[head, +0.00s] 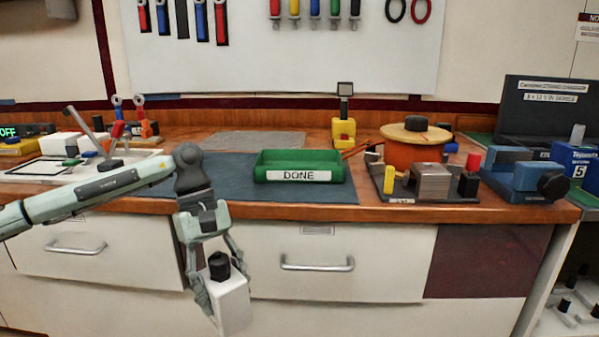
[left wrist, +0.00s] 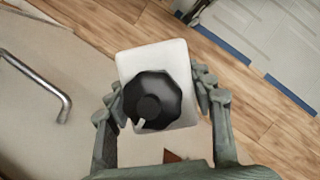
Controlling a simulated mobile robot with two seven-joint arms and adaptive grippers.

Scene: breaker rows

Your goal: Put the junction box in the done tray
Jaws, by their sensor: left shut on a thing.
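My left gripper (head: 217,283) is shut on a white box with a black rotary knob, the junction box (head: 235,305). It holds the box in front of the drawers, below the worktop's front edge. In the left wrist view the junction box (left wrist: 158,65) sits between the two fingers of the gripper (left wrist: 160,95), its black knob facing the camera. The green done tray (head: 298,168), labelled DONE, stands on the dark mat on the worktop, up and to the right of the gripper. It looks empty. My right gripper is not in view.
The dark mat (head: 235,175) has free room left of the tray. A fixture plate (head: 425,190) and an orange spool (head: 413,155) stand to the right. A white tray with parts (head: 80,165) lies left. Drawer handles (head: 317,265) stick out below the worktop edge.

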